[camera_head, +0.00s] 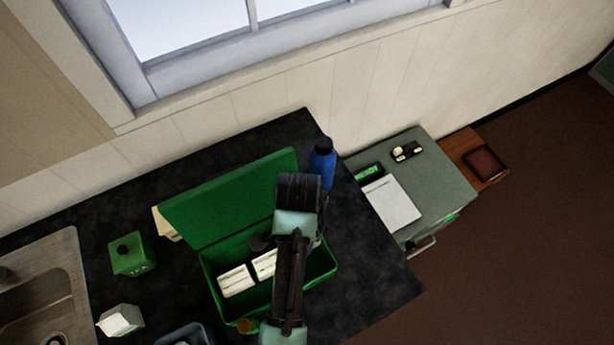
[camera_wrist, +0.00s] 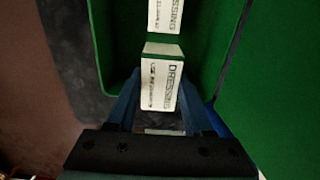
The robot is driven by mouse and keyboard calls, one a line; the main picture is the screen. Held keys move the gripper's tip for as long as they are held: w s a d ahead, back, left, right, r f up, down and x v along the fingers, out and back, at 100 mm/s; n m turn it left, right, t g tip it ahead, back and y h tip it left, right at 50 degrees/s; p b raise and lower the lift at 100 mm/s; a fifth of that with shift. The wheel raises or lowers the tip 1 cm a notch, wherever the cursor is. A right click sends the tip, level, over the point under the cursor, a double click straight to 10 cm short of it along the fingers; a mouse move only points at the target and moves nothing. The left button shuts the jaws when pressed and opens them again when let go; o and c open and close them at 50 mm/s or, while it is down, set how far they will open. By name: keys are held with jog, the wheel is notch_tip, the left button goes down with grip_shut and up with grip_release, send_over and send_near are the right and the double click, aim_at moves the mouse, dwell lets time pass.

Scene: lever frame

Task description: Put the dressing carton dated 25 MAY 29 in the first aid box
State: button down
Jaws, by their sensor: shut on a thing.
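The green first aid box (camera_head: 331,273) stands open on the dark counter, its lid (camera_head: 230,195) raised at the back. My gripper (camera_wrist: 158,103) is shut on a white dressing carton (camera_wrist: 158,72), a finger on each side. Green walls flank this carton in the wrist view, so it is in or just over the box; I cannot tell its height. Another white dressing carton (camera_wrist: 165,16) lies beyond it, apart from it. In the head view a white carton (camera_head: 235,280) lies in the box, and a second (camera_head: 264,263) is partly hidden by my arm. No date is legible.
A blue bottle (camera_head: 322,165) stands by the box's back right. A green tin (camera_head: 130,255), a white carton (camera_head: 120,320) and the sink (camera_head: 50,275) are to the left. A grey container (camera_head: 185,335) is in front. A cabinet (camera_head: 440,180) with papers stands right of the counter.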

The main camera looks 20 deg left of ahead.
jog(key=shift+f, duration=2.85)
jog(key=shift+f, duration=0.15)
jog(key=shift+c, duration=1.5)
grip_release()
